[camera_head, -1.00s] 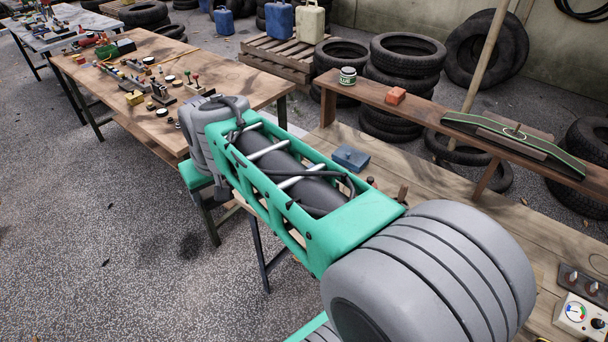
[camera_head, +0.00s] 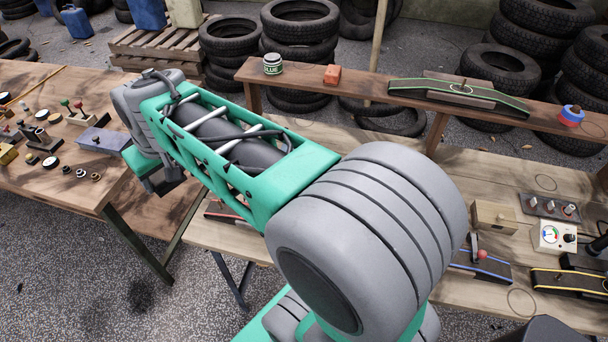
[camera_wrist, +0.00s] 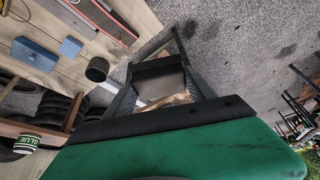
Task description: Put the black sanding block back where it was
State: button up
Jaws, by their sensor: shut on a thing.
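The black sanding block (camera_wrist: 160,80) appears as a dark block between the two fingers of my gripper (camera_wrist: 162,92) in the wrist view. My gripper is shut on it and holds it over the grey ground beside a wooden bench edge. In the head view my gripper (camera_head: 168,184) is a small dark shape, mostly hidden behind my green and grey arm, in the gap between the left table and the right bench. The block itself cannot be made out there.
The left table (camera_head: 35,178) carries several small parts. The right bench (camera_head: 470,185) carries gauges, boards and drawn circles. Its raised shelf (camera_head: 395,100) holds a glue jar (camera_head: 272,63), an orange block (camera_head: 332,74), a green-edged board (camera_head: 458,95) and a blue-red roll (camera_head: 571,115). Tyres stand behind.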

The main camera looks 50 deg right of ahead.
jog(key=w+d+f+n+b, duration=0.1)
jog(key=d+f+b, duration=0.15)
jog(key=d, duration=0.45)
jog(key=w+d+f+n+y+b, duration=0.1)
jog(key=d+f, duration=0.3)
jog(key=d, duration=0.3)
jog(key=d+f+n+b, duration=0.1)
jog(key=d+f+b, duration=0.1)
jog(key=d+f, duration=0.35)
jog(key=s+d+f+n+y+b, duration=0.1)
jog(key=s+d+f, duration=0.25)
jog(key=d, duration=0.45)
jog(key=s+d+f+n+b, duration=0.15)
jog(key=s+d, duration=0.25)
jog(key=d, duration=0.4)
jog(key=shift+g, duration=0.3)
notch_tip(320, 180, down, 10)
jog(key=shift+d+p, duration=0.15)
jog(key=shift+p, duration=0.15)
jog(key=o, duration=0.8)
jog(key=shift+f, duration=0.2)
jog(key=o, duration=0.5)
jog(key=shift+r, duration=0.1)
